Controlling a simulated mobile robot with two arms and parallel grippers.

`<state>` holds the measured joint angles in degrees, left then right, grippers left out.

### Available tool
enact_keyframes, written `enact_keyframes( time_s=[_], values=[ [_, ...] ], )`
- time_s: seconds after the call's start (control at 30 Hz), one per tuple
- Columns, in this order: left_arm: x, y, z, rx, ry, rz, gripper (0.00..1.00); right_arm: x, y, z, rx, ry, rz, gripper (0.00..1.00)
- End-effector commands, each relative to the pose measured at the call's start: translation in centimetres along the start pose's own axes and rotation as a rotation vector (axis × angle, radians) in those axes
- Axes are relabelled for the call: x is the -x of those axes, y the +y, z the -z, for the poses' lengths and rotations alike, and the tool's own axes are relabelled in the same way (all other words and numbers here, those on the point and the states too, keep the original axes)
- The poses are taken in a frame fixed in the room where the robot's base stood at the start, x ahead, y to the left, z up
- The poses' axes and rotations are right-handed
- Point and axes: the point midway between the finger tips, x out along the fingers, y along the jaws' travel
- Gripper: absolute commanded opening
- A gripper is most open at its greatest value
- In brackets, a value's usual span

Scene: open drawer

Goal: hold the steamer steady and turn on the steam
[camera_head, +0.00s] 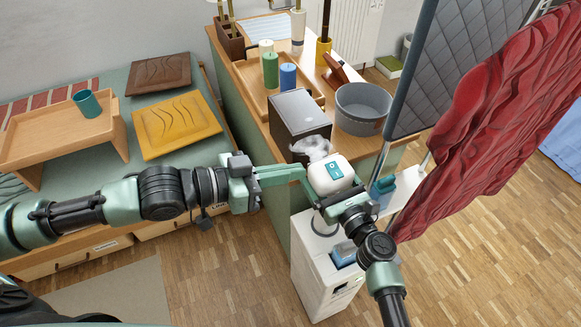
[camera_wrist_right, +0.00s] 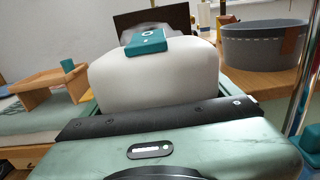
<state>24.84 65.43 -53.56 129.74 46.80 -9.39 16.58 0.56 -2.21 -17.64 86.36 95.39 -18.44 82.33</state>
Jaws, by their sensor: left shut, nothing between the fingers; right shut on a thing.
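The steamer (camera_head: 322,180) is a rounded white head with a teal switch panel (camera_head: 334,170) on top. It also shows close up in the right wrist view (camera_wrist_right: 150,80), with its teal switch (camera_wrist_right: 148,44) at the far upper edge. My right gripper (camera_head: 340,194) is shut on the steamer from the near side and holds it above the white cabinet. My left gripper (camera_head: 302,172) is shut and empty, its long green fingers pointing right, tips at the steamer's left side. I cannot tell whether they touch it. A pale, wispy white cloud (camera_head: 311,147) shows just beyond the steamer.
A dark grey box (camera_head: 299,115) and a grey round basket (camera_head: 362,108) stand on the wooden counter behind. A red garment (camera_head: 495,125) hangs at right, beside a quilted grey board (camera_head: 455,60). The white cabinet (camera_head: 318,270) stands below the steamer.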

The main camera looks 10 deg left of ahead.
Motion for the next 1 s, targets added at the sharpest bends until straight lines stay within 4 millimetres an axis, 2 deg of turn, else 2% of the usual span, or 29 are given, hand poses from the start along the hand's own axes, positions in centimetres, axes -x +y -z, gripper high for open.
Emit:
enact_keyframes(
  time_s=[0.07,0.1,0.33,0.43,0.8,0.9,1.0],
  values=[
    [0.0,0.0,0.0,0.0,0.0,0.0,0.0,0.0,-0.1,0.0,0.001,0.0,0.001,0.22],
    [0.0,0.0,0.0,0.0,0.0,0.0,0.0,0.0,-0.1,0.0,0.001,0.0,0.001,1.0],
    [0.0,0.0,0.0,-0.001,0.0,0.0,0.0,0.1,-0.1,0.0,0.001,0.0,0.001,1.0],
    [0.0,0.0,0.0,-0.001,0.0,0.0,0.0,0.7,-0.1,0.1,0.001,0.001,0.001,1.0],
    [0.0,0.0,0.0,-0.001,0.0,0.0,0.0,6.4,-0.1,0.1,0.0,0.001,0.001,1.0],
    [0.0,0.0,0.1,-0.001,0.0,0.0,0.0,7.2,-0.1,-0.1,0.001,0.001,0.002,1.0],
    [0.2,0.1,1.1,-0.001,0.001,0.0,0.0,7.5,-0.1,-1.2,0.002,-0.001,0.002,1.0]
  ],
)
